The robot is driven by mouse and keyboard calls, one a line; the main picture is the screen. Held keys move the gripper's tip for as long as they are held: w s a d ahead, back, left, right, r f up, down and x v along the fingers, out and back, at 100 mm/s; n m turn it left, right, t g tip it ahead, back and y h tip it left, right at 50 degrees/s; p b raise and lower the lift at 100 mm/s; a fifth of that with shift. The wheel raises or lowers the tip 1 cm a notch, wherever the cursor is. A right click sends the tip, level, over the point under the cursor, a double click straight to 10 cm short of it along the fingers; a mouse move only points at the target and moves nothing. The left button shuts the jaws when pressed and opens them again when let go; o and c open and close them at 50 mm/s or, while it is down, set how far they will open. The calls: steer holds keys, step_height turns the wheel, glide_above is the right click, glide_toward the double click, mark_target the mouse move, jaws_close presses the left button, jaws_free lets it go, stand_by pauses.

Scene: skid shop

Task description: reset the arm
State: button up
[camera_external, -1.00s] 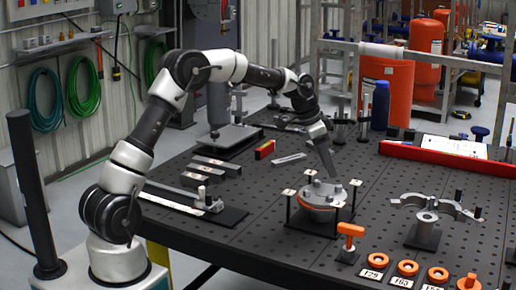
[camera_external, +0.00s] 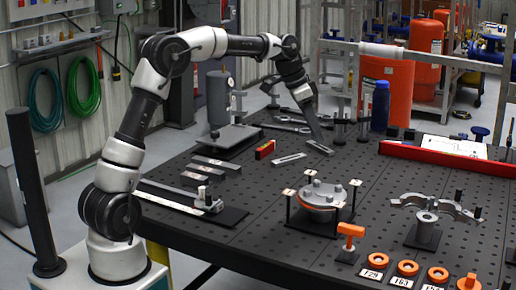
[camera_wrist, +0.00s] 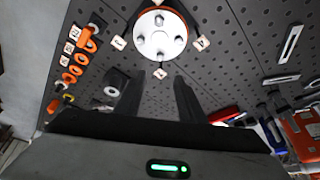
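My arm (camera_external: 152,75) arches up from its base at the left and reaches over the black perforated table (camera_external: 285,230). My gripper (camera_external: 325,150) hangs tilted above the table's far part, behind the round grey flange with an orange ring (camera_external: 323,195). The flange also shows in the wrist view (camera_wrist: 160,45), beyond the fingertips, with clear space between.
A blue bottle (camera_external: 380,105) and a red rail (camera_external: 440,158) are at the back right. Flat bars (camera_external: 216,162) and a clamp fixture (camera_external: 207,203) lie left. A grey bracket on a stand (camera_external: 425,228), an orange T-handle piece (camera_external: 350,235) and orange rings (camera_external: 408,267) are at the right and front.

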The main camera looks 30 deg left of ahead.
steer(key=s+a+r+n+t+y+p, duration=0.1)
steer(key=s+a+r+n+y+p, duration=0.15)
steer(key=s+a+r, duration=0.5)
steer(key=s+a+n+t+p, duration=0.1)
steer(key=s+a+n, duration=0.3)
steer(key=s+a, duration=0.4)
steer(key=s+a+f+n+y+p, duration=0.1)
steer(key=s+a+n+p, duration=0.2)
steer(key=s+a, duration=0.5)
steer(key=s+n, duration=0.1)
steer(key=s, duration=0.7)
steer(key=shift+s+a+f+t+p, duration=0.15)
steer(key=shift+a+f+t+p, duration=0.1)
steer(key=shift+t+p, duration=0.15)
